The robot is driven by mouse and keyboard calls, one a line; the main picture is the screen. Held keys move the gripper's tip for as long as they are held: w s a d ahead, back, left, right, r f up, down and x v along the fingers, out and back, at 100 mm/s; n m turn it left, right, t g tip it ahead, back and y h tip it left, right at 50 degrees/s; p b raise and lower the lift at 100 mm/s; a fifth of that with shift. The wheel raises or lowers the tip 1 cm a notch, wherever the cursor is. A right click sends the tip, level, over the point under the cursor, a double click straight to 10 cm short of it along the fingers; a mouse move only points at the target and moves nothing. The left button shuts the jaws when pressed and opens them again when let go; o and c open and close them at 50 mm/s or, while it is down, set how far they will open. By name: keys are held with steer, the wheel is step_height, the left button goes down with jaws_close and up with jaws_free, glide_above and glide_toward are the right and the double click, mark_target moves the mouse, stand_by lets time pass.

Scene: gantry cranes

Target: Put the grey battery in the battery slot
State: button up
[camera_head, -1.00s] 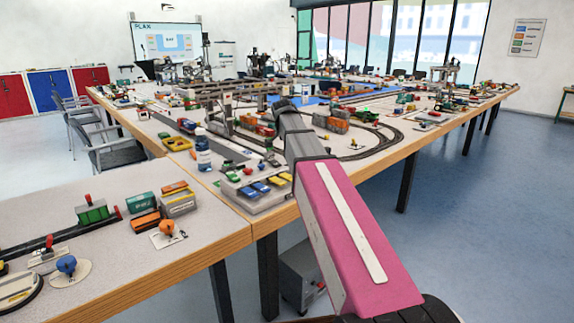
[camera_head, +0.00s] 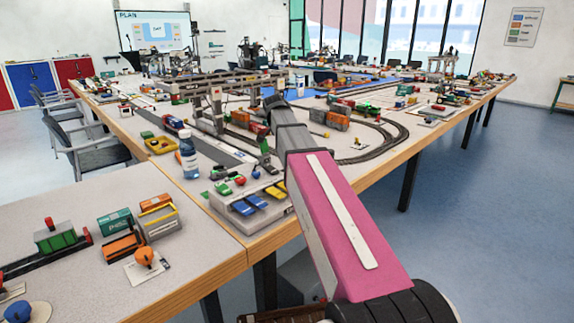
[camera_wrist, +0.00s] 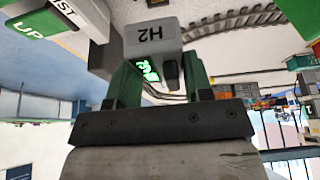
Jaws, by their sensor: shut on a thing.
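In the wrist view, my gripper (camera_wrist: 160,85) has its two dark green fingers closed on a grey block marked H2 (camera_wrist: 153,38), which I take to be the grey battery. A small lit green display (camera_wrist: 147,70) shows between the fingers. The block's lower part is partly hidden by the fingers. In the head view my pink and grey arm reaches out over the large table, and its far end hides the gripper and the block. I cannot make out the battery slot in either view.
A green block marked UP (camera_wrist: 45,25) is at the upper left in the wrist view. Open floor lies at right.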

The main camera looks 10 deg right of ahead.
steer(key=shift+f, duration=3.9)
steer(key=shift+f, duration=0.6)
steer(key=o, duration=1)
steer(key=shift+o, duration=0.2)
steer(key=shift+r, duration=0.3)
steer(key=v, duration=1.2)
steer(key=shift+r, duration=0.35)
